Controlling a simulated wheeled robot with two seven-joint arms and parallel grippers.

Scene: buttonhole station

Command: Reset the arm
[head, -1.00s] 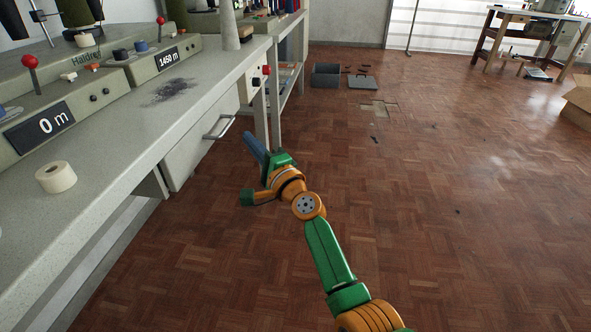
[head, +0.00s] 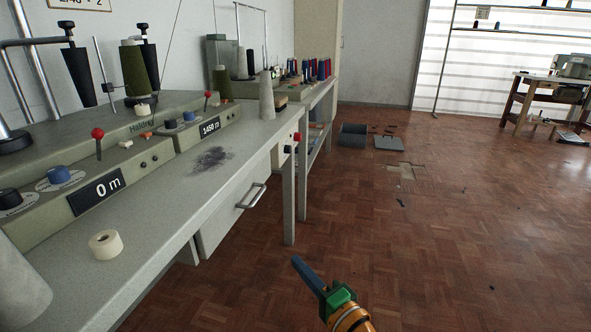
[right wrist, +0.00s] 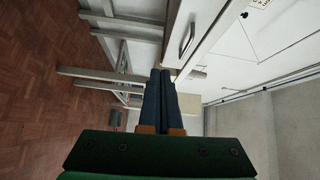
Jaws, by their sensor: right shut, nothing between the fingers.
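My right gripper (head: 297,262) shows at the bottom middle of the head view, in front of the bench over the wooden floor. Its blue fingers are together and empty, and most of my right arm is below the picture. In the right wrist view the two blue fingers (right wrist: 166,74) lie side by side and shut, with nothing between them. The bench's legs and a drawer handle (right wrist: 187,40) show beyond them. My left gripper is in neither view.
A grey bench (head: 150,245) runs along the left, with a tape roll (head: 105,244), winding units and thread cones on it. Its drawer handle (head: 252,196) sticks out towards the floor. An open grey box (head: 354,135) lies farther back. The floor at the right is mostly clear.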

